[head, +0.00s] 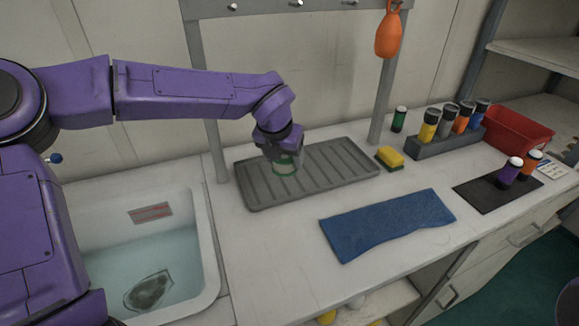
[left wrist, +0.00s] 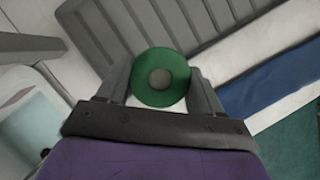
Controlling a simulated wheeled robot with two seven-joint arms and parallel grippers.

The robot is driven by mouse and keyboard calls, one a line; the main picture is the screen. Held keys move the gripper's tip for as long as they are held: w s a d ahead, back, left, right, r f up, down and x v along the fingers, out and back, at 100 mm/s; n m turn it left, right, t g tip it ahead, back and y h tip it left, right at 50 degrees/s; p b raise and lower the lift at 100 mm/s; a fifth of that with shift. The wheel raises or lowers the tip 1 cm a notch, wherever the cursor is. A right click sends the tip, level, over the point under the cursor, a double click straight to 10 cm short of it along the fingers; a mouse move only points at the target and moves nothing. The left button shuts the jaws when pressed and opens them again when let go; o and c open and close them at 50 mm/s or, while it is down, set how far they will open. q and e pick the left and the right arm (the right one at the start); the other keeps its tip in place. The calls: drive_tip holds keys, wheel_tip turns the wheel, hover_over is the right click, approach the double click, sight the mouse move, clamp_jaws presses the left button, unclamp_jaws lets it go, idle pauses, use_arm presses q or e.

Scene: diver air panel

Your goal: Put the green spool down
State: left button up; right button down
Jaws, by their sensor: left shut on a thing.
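The green spool (left wrist: 160,84) is a round green disc with a grey centre in the left wrist view. My left gripper (left wrist: 160,90) is shut on it, with one finger on each side. I cannot tell whether the spool touches the tray. My right gripper is not in view.
A sink with water (head: 150,262) lies left of the tray. A blue cloth (head: 388,224) lies in front, and a yellow sponge (head: 390,157) to the right. Several capped bottles stand in a grey rack (head: 445,144) near a red bin (head: 518,135). An orange float (head: 388,35) hangs above.

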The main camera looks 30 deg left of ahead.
use_arm(q)
drive_tip(key=w+f, duration=0.1)
drive_tip(key=f, duration=0.1)
drive_tip(key=w+a+f, duration=0.2)
drive_tip(key=w+f, duration=0.1)
drive_tip(key=shift+w+f+p, duration=0.1)
drive_tip(key=shift+f+p, duration=0.2)
drive_tip(key=shift+p, duration=0.05)
wheel_tip(320, 180, down, 3)
drive_tip(key=shift+w+a+r, duration=0.1)
drive_tip(key=shift+a, duration=0.05)
drive_tip(key=shift+f, duration=0.25)
drive_tip(key=shift+f, duration=0.1)
drive_tip(key=shift+f, duration=0.15)
drive_tip(key=o, duration=1.3)
